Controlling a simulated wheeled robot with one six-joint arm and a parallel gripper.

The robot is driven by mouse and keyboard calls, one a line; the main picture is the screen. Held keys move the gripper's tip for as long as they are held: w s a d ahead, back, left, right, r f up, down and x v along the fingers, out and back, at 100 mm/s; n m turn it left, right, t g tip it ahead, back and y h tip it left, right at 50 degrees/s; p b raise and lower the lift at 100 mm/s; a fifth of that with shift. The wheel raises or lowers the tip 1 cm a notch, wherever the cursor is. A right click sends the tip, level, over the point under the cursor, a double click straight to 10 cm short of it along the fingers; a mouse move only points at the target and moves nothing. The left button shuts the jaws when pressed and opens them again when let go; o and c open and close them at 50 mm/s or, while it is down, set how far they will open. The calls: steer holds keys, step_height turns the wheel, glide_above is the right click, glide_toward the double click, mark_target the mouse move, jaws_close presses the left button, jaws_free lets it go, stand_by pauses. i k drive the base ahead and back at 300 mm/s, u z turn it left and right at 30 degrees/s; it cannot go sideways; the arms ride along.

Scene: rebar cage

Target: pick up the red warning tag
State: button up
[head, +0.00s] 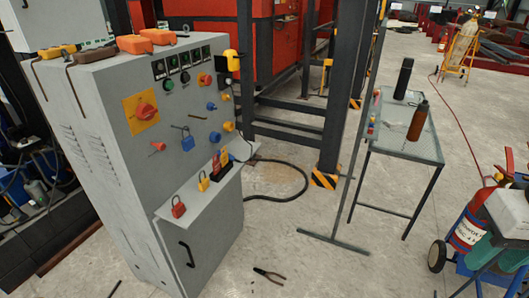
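A grey control cabinet (213,232) stands at the left in the head view. On its narrow front ledge (193,195), a small dark holder (217,175) carries upright red and yellow pieces (222,158) that look like tags. I cannot tell for certain which of them is the red warning tag. A red padlock (178,208) and a yellow padlock (203,181) are on the ledge, left of the holder. A small red piece (157,147) and a blue padlock (187,140) are on the panel above. My gripper is not in view.
Orange boxes (135,44) lie on the cabinet top. Pliers (268,275) lie on the floor before it. A metal table (420,146) with two bottles stands right, beyond dark posts (345,90). A red cylinder (470,225) is at the right edge. The central floor is mostly clear.

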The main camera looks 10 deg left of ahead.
mark_target(217, 167)
steer(key=z, duration=0.2)
steer(key=i, duration=1.4)
steer(key=u, duration=1.05)
steer(key=i, duration=0.5)
steer(key=u, duration=0.45)
